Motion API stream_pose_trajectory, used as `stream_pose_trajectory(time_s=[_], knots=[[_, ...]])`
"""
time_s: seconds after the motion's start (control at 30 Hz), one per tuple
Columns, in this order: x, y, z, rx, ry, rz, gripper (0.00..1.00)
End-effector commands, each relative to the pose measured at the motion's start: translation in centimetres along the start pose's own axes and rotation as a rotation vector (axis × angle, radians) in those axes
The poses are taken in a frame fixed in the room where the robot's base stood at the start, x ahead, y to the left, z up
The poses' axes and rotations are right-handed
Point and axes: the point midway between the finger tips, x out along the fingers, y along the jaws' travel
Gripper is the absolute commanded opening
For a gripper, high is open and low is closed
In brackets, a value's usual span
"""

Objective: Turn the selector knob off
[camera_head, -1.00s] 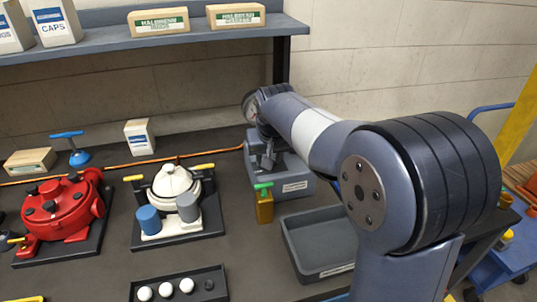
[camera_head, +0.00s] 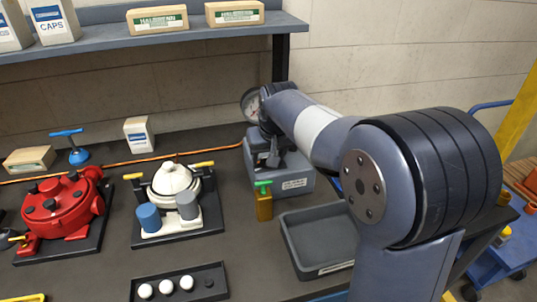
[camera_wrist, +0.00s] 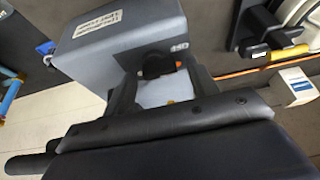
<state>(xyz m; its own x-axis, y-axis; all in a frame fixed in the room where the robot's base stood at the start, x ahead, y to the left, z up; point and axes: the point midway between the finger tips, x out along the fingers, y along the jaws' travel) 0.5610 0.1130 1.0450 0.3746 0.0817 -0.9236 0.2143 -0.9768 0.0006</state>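The selector knob (camera_wrist: 157,64) looks like a dark round piece on the face of a grey box (camera_wrist: 115,50) with a white label in the wrist view. My gripper (camera_wrist: 160,76) is at that face, with one dark finger on each side of the knob. The fingers look apart, with a gap to the knob, though contact is hard to judge. In the head view the grey box (camera_head: 292,183) stands at the back right of the bench. My gripper (camera_head: 268,153) is over it there, and my arm hides the knob. The knob's setting cannot be read.
A green-topped amber bottle (camera_head: 264,203) stands just in front of the box, near an empty grey tray (camera_head: 289,246). A white pump-like unit (camera_head: 172,192) and a red housing (camera_head: 62,208) stand to the left. An orange cable (camera_head: 205,151) runs behind them.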

Motion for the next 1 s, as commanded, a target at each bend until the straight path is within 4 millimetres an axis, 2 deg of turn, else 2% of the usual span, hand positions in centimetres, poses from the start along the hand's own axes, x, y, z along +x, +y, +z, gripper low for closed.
stream_pose_trajectory(time_s=[0.27,0.37,0.8,1.0], knots=[[-0.1,0.0,0.0,0.001,0.0,0.0,0.58],[-0.7,0.0,-0.1,0.001,0.002,0.0,0.58],[-8.9,0.0,-0.1,0.0,0.004,0.0,0.58],[-10.6,0.0,0.0,0.0,0.0,0.0,0.58]])
